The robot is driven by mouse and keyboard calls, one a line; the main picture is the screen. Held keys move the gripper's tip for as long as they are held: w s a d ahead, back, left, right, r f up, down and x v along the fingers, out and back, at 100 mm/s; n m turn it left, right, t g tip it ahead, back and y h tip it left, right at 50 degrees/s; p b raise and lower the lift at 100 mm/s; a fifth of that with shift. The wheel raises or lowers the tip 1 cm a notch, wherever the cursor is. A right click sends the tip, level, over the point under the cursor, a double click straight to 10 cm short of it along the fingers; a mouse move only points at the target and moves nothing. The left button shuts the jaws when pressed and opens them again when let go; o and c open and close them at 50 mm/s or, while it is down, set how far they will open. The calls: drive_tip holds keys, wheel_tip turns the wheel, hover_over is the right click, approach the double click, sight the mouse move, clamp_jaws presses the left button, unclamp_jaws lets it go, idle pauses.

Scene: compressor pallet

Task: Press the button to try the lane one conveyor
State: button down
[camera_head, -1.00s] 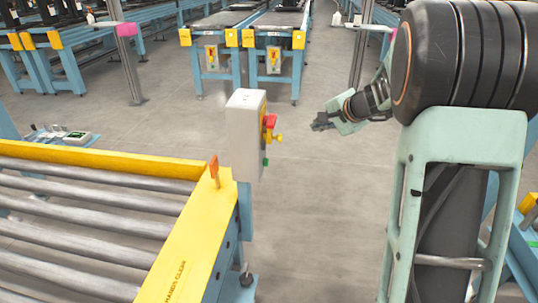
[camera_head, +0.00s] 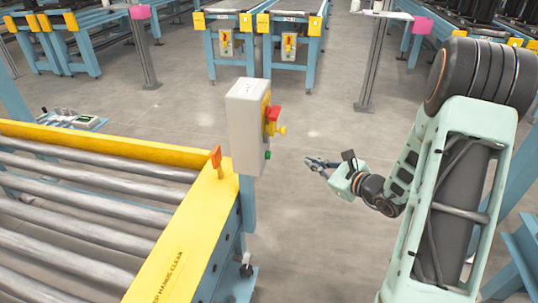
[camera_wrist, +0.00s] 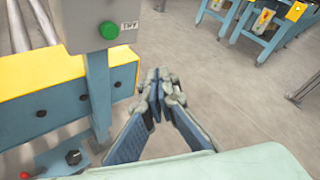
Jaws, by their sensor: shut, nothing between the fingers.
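A grey-white control box (camera_head: 245,125) stands on a blue post at the corner of the roller conveyor (camera_head: 100,190). Its right face carries a red button (camera_head: 273,113), a yellow part (camera_head: 281,130) and a small green button (camera_head: 267,155) at the bottom. In the wrist view the green button (camera_wrist: 109,30) shows at the upper left, with a small label beside it. My gripper (camera_head: 309,162) is to the right of the box, apart from it, at about the green button's height in the picture. In the wrist view my gripper (camera_wrist: 157,75) is shut and empty, below and right of the green button.
An orange flag-like piece (camera_head: 216,158) stands on the conveyor's yellow rail. Two more conveyors (camera_head: 265,22) with yellow-fronted boxes stand at the back. A grey post (camera_head: 370,60) stands behind my arm. The floor between is clear.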

sight(270, 155)
drive_tip(key=w+a+b, duration=0.1)
drive_tip(key=w+a, duration=0.1)
drive_tip(key=a, duration=0.6)
drive_tip(key=shift+w+a, duration=0.2)
drive_tip(key=shift+w, duration=0.15)
idle(1.4)
drive_tip(key=shift+w+a+b, duration=0.15)
drive_tip(key=shift+a+b, duration=0.2)
drive_tip(key=shift+b, duration=0.05)
drive_tip(key=shift+w+a+b, duration=0.2)
drive_tip(key=shift+a+b, duration=0.15)
drive_tip(key=shift+a, duration=0.25)
idle(0.7)
drive_tip(key=shift+d, duration=0.1)
drive_tip(key=shift+s+d, duration=0.35)
drive_tip(key=shift+d, duration=0.5)
